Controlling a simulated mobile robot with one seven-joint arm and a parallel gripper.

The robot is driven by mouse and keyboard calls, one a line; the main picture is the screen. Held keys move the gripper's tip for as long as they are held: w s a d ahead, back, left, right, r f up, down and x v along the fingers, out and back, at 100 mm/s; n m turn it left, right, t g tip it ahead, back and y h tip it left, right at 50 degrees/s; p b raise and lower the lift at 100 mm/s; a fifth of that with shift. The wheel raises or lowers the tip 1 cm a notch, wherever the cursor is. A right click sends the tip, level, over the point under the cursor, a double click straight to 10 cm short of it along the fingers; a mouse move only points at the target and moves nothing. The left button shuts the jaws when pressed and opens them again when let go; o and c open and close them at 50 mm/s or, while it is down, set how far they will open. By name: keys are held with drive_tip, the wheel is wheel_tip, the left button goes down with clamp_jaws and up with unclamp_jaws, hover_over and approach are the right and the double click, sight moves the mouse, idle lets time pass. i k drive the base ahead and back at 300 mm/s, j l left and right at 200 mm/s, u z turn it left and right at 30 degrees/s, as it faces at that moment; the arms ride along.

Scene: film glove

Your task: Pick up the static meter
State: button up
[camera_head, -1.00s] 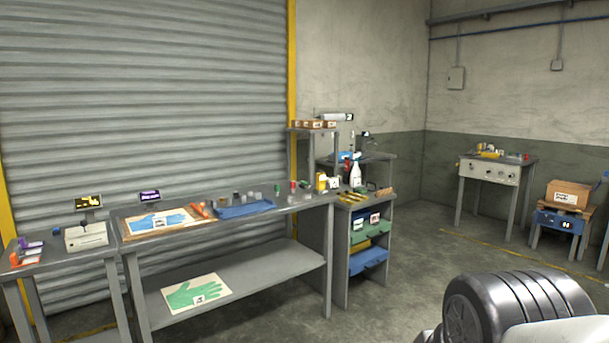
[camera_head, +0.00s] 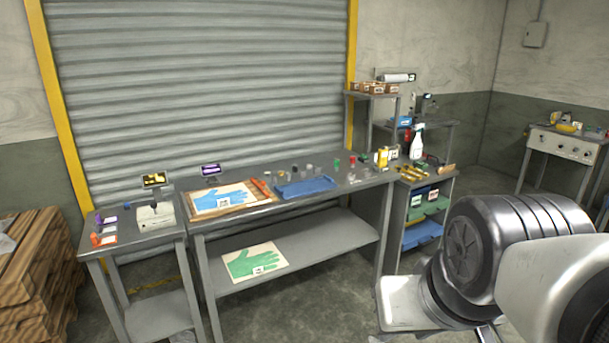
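I cannot tell for sure which thing is the static meter. Candidates stand on and beside the small left table (camera_head: 133,232): a dark unit with a yellow lit display (camera_head: 155,180), a pale box (camera_head: 154,216) with a dark knob-like part on top, and a small dark unit with a purple display (camera_head: 211,170) at the back edge of the long bench. Labels are too small to read. My arm shows at the lower right, well to the right of these things; my gripper is not in view.
The long bench (camera_head: 330,200) holds a blue glove board (camera_head: 222,201), a blue tray (camera_head: 305,188) and several small bottles. A green glove board (camera_head: 255,262) lies on its lower shelf. Wooden pallets (camera_head: 38,268) stand at the far left. Open floor (camera_head: 330,300) lies in front of the bench.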

sight(383, 154)
drive_tip(key=i+j+u, duration=0.15)
drive_tip(key=i, duration=0.25)
drive_tip(key=i+j+u, duration=0.15)
drive_tip(key=i+j, duration=0.15)
drive_tip(key=i, duration=0.15)
drive_tip(key=i+j+u, duration=0.15)
drive_tip(key=i, duration=0.25)
drive_tip(key=i+l+z, duration=0.1)
drive_tip(key=z, duration=0.3)
drive_tip(key=i+z, duration=0.5)
drive_tip(key=z, duration=0.3)
drive_tip(key=i+j+z, duration=0.15)
drive_tip(key=z, duration=0.25)
drive_tip(key=i+l+z, duration=0.3)
drive_tip(key=i, duration=0.35)
drive_tip(key=i+z, duration=0.35)
drive_tip(key=i, duration=0.35)
drive_tip(key=i+u, duration=0.3)
drive_tip(key=u, duration=0.15)
drive_tip(key=i+l+u, duration=0.1)
drive_tip(key=i+u, duration=0.2)
drive_tip(key=u, duration=0.2)
drive_tip(key=i+l+u, duration=0.2)
drive_tip(key=u, duration=0.25)
drive_tip(key=i+l+u, duration=0.25)
drive_tip(key=u, duration=0.2)
drive_tip(key=i+l+u, duration=0.6)
drive_tip(key=l+u, duration=0.15)
drive_tip(key=u, duration=0.15)
